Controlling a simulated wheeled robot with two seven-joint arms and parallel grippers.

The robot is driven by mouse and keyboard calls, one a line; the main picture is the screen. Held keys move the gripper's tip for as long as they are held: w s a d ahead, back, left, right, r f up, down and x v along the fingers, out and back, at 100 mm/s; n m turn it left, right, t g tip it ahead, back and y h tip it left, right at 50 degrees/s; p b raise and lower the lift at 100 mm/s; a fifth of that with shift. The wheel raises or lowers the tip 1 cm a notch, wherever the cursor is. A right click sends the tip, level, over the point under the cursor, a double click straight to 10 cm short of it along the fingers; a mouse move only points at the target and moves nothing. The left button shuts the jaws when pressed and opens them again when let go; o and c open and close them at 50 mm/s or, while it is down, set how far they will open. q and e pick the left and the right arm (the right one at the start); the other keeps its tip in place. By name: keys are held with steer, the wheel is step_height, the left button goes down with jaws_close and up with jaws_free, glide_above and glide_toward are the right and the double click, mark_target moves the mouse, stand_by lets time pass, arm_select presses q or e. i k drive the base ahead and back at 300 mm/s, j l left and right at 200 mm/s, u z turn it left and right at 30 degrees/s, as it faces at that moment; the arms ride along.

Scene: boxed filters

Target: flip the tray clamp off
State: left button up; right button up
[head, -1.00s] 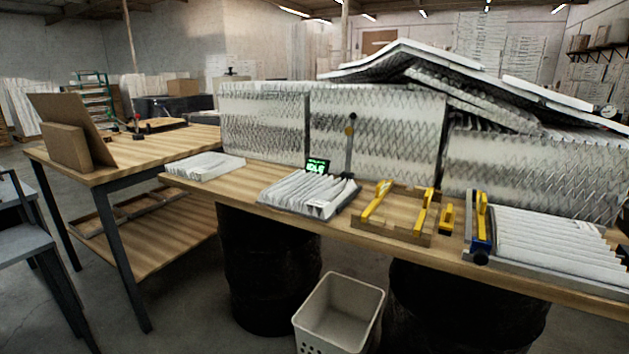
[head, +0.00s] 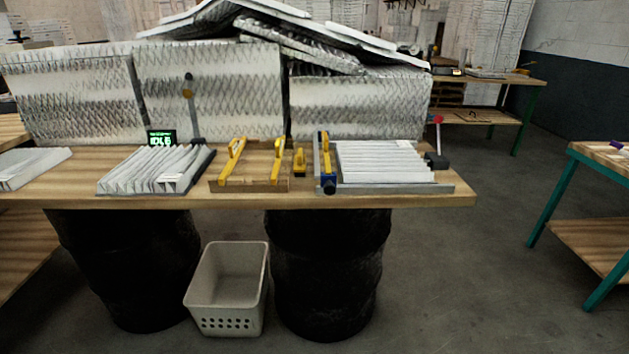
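A grey metal tray (head: 400,189) holding a white pleated filter (head: 385,162) sits on the right part of the wooden bench. At its left end stands a blue and yellow clamp (head: 325,160) with a black knob (head: 329,187) at the front. Whether the clamp is tight on the filter cannot be told from here. Neither of my grippers shows in the head view.
A wooden frame with yellow handles (head: 249,187), a small yellow tool (head: 299,160) and another pleated filter (head: 153,169) lie left on the bench (head: 320,202). A lit display (head: 161,138) stands behind. A white bin (head: 228,290) and black drums stand below.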

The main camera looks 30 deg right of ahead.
mark_target(438, 120)
steer(key=z, duration=1.8)
